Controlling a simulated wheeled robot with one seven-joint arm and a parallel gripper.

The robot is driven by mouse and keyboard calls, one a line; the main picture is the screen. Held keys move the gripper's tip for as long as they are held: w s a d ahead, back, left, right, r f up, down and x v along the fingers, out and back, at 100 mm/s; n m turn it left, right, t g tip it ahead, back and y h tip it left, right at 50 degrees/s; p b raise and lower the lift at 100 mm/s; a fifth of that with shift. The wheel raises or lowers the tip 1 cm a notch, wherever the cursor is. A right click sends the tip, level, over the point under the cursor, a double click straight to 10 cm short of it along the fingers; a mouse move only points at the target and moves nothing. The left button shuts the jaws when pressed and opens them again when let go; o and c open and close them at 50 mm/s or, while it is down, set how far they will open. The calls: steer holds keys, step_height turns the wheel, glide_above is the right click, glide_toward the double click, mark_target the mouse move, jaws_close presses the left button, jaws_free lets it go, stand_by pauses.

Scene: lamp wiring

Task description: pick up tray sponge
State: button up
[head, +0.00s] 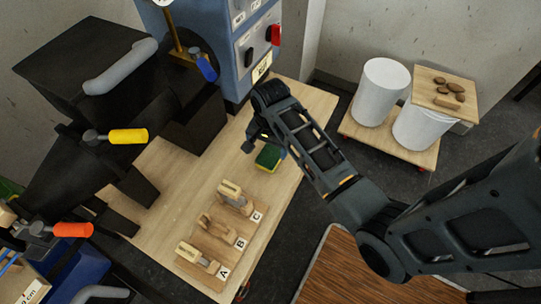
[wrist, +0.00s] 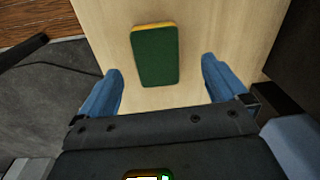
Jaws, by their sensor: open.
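The sponge (head: 269,157) is a small block with a dark green top and a yellow edge. It lies flat on the light wooden bench top (head: 170,165), near its right edge. In the wrist view the sponge (wrist: 155,55) shows whole, ahead of and between the two blue fingers. My gripper (wrist: 162,88) is open and empty, with the sponge apart from both fingers. In the head view my gripper (head: 256,140) is partly hidden by my own wrist, just above and left of the sponge. I see no tray under the sponge.
A blue machine (head: 225,50) with knobs stands behind the sponge. A black machine (head: 90,70) with a yellow handle stands at left. Wooden pieces on a board labelled A, B, C (head: 217,245) lie in front. White bins (head: 381,92) stand at right, beyond the bench edge.

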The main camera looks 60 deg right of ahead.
mark_target(270, 155)
steer(key=shift+w+d+r+m+g, duration=0.2)
steer(key=shift+d+r, duration=0.1)
steer(key=shift+d, duration=0.15)
steer(key=shift+w+d+r+m+g, duration=0.15)
steer(key=shift+d+r+m+g, duration=0.1)
steer(key=shift+d, duration=0.15)
steer(key=shift+s+f, duration=0.2)
steer(key=shift+f, duration=1.75)
steer(key=shift+s+f, duration=0.2)
steer(key=shift+f, duration=1.7)
steer(key=shift+a, duration=0.1)
steer(key=c, duration=1.1)
steer(key=shift+o, duration=0.2)
steer(key=shift+r, duration=0.5)
step_height(270, 155, up, 3)
steer(key=shift+f, duration=0.2)
steer(key=s+d+r, duration=0.2)
steer(key=s, duration=0.1)
steer(key=s+d+r, duration=0.2)
steer(key=s+r, duration=0.1)
steer(key=s+d+r, duration=0.2)
steer(key=s, duration=0.2)
steer(key=shift+r, duration=0.2)
steer(key=shift+c, duration=0.6)
